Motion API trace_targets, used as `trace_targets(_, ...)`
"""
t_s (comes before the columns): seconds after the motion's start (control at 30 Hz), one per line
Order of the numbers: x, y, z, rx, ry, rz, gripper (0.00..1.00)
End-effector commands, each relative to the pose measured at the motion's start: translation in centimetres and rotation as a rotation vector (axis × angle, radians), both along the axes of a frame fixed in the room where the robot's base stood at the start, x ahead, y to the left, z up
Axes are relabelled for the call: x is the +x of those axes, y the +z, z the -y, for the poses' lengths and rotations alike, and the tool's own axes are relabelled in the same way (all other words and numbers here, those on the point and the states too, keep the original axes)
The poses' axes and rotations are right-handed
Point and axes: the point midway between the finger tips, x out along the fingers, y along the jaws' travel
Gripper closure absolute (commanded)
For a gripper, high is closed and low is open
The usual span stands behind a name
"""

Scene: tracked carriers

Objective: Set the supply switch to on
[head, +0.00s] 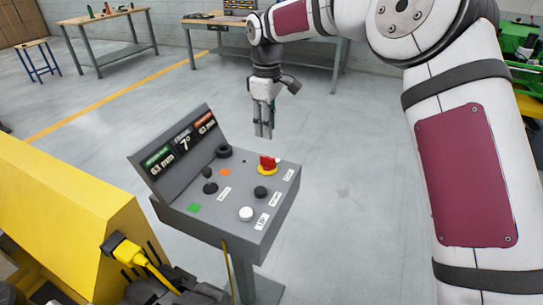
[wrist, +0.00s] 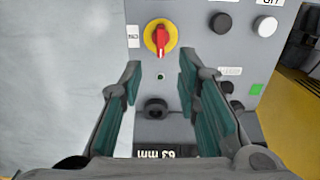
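The control console (head: 265,225) stands in front of me. A red rotary handle on a yellow disc (head: 267,165) is on the console's far right part; I take it as the supply switch. In the wrist view this switch (wrist: 160,38) has its handle's narrow end pointing down the picture, towards the display. Its label is too small to read. My gripper (head: 263,135) points down above the console's far edge, apart from the switch. In the wrist view my gripper (wrist: 160,62) has its two teal-padded fingers spread, with nothing between them. A small dark-green lamp (wrist: 160,77) is beside the switch.
A black round knob (wrist: 155,107), a black button (head: 261,191), a white button (head: 246,214) and a green square (head: 193,208) share the panel. The display (head: 180,148) rises along its left edge. A yellow machine (head: 60,210) is at left. Floor right of the console is clear.

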Motion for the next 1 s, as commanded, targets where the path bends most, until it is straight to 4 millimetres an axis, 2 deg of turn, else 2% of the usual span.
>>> trace_targets(0.3, -0.2, -6.3, 0.1, 0.000, -0.002, -0.005, 0.70)
trace_targets(0.5, -0.1, -9.6, 0.1, 0.000, -0.003, -0.003, 0.70)
trace_targets(0.7, 0.0, -11.3, 0.1, 0.000, -0.003, -0.001, 0.70)
trace_targets(1.0, 0.0, -11.7, 0.1, 0.001, -0.003, 0.000, 0.70)
